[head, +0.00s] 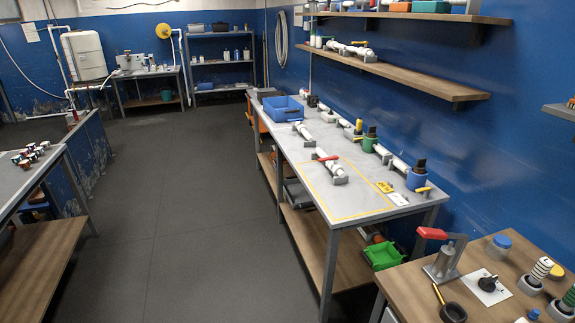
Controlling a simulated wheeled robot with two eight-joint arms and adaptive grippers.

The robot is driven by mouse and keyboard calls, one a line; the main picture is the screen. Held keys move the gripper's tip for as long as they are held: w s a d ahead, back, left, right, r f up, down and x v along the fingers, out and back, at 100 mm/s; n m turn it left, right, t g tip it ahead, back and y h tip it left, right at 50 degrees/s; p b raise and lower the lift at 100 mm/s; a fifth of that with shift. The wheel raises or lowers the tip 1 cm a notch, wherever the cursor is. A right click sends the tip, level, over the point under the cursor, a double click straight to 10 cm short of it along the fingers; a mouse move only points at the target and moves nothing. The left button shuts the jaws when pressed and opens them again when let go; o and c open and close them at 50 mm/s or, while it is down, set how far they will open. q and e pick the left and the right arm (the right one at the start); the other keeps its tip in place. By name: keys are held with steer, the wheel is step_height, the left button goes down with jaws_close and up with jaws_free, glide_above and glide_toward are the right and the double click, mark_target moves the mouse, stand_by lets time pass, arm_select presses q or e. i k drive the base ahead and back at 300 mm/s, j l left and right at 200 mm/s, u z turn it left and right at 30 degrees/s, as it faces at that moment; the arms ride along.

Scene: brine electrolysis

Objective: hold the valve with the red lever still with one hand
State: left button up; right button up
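The valve with the red lever (335,170) is a white pipe piece lying on the long grey-topped bench in the middle of the head view. Its red lever (326,157) lies across its upper end, and a grey support shows under its lower end. It lies inside a yellow outline marked on the bench top (352,200). Neither my left nor my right gripper is in view.
Other pipe pieces (302,131) and a blue-bodied fitting (416,179) stand on the bench. A blue bin (282,109) is at its far end. A wooden table (415,288) with a red-handled tool (445,257) is at front right. Clear floor (190,220) lies left.

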mark_target(335, 157)
steer(key=i+j+z, duration=0.25)
steer(key=i, duration=0.25)
steer(key=i+j+z, duration=0.1)
steer(key=i+z, duration=0.15)
steer(key=i, duration=0.25)
steer(key=i+j+z, duration=0.25)
steer(key=i+j, duration=0.35)
steer(key=i+j+z, duration=0.25)
steer(key=i+j, duration=0.4)
steer(key=j, duration=0.1)
